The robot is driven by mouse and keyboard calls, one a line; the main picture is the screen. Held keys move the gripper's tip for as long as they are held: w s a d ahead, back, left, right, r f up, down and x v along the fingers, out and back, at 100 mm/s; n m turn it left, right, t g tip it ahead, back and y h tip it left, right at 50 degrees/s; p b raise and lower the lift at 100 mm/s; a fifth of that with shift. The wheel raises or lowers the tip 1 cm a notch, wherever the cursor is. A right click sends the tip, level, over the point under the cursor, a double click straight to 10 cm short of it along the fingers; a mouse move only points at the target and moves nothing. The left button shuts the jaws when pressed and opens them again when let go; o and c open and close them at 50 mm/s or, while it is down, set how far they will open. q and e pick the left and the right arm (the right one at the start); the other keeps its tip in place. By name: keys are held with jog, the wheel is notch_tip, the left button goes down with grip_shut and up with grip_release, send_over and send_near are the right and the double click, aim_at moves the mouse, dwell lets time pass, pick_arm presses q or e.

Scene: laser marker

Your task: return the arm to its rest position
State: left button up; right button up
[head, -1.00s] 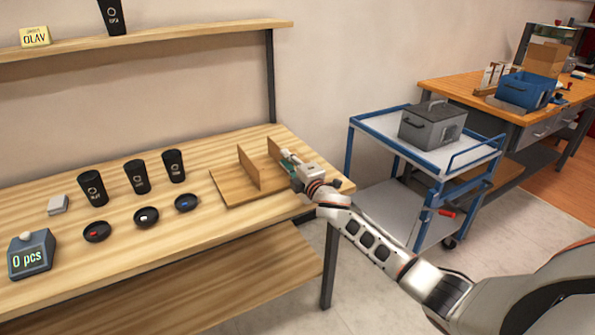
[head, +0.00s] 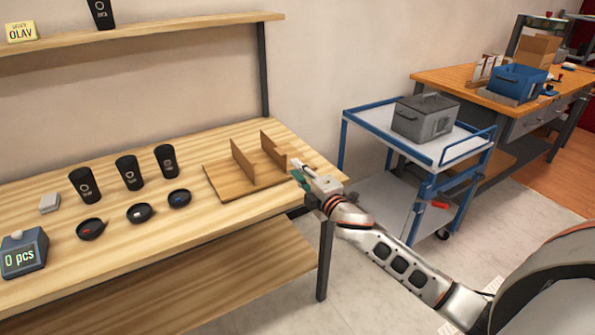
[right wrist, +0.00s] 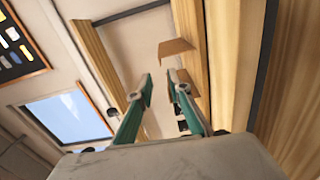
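My right gripper (head: 298,172) is at the right end of the wooden table (head: 150,240), just in front of and to the right of a wooden stand with upright dividers (head: 243,165). In the right wrist view its two green fingers (right wrist: 160,92) stand apart with nothing between them. My right arm reaches in from the lower right. My left gripper is not in view.
Black cups (head: 127,173), small dark dishes (head: 140,213) and a counter reading "0 pcs" (head: 23,253) are on the table. A blue-framed cart (head: 420,150) carrying a grey box (head: 425,117) stands right. A shelf (head: 150,35) hangs above. Floor between table and cart is free.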

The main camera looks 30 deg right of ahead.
jog(key=s+a+f+m+g+y+p, duration=0.1)
jog(key=s+a+f+m+g, duration=0.4)
jog(key=s+f, duration=0.6)
jog(key=s+a+f+m+y+p, duration=0.15)
jog(key=s+a+f+m, duration=0.25)
jog(key=s+a+f, duration=0.5)
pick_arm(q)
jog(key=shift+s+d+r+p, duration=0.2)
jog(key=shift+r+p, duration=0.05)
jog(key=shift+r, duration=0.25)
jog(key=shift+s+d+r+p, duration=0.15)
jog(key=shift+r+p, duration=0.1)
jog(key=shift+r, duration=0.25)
pick_arm(e)
jog(key=s+a+f+m+g, duration=0.1)
jog(key=s+f+m, duration=0.1)
jog(key=s, duration=0.6)
jog(key=s+f+m+g, duration=0.1)
jog(key=s+f+m, duration=0.1)
jog(key=s, duration=0.7)
jog(key=shift+s+a+f+m, duration=0.15)
jog(key=shift+a+f+m, duration=0.2)
jog(key=shift+f, duration=0.5)
jog(key=shift+h, duration=0.25)
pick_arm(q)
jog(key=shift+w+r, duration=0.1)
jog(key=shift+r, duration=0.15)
